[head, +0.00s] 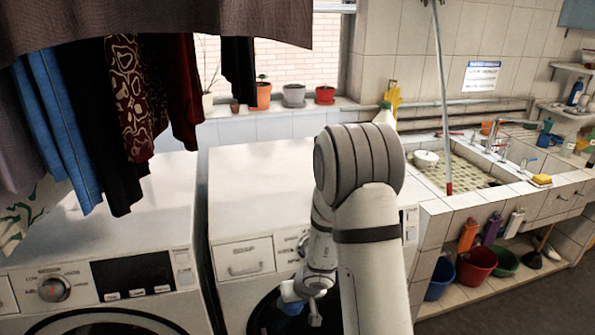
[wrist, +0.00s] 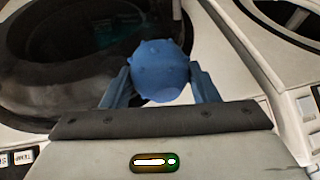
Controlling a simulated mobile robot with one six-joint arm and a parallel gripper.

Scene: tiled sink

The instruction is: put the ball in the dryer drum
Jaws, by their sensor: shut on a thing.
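A blue ball (wrist: 161,71) with small bumps sits between the two blue fingers of my gripper (wrist: 160,78) in the wrist view. The gripper is shut on it. In the head view my gripper (head: 291,297) is low in front of the right white machine (head: 262,195), with a bit of the blue ball (head: 292,308) below it. The dark round drum front (wrist: 70,50) fills the left of the wrist view, beyond and beside the ball. In the head view this dark round front (head: 265,315) is partly hidden by my arm. I cannot tell whether the ball is past its rim.
A second white machine (head: 100,235) stands at the left. Clothes (head: 130,95) hang above it. Pots (head: 294,95) line the window sill. A tiled sink (head: 470,175) is at the right, with buckets (head: 476,265) below. A pole (head: 441,90) leans by the sink.

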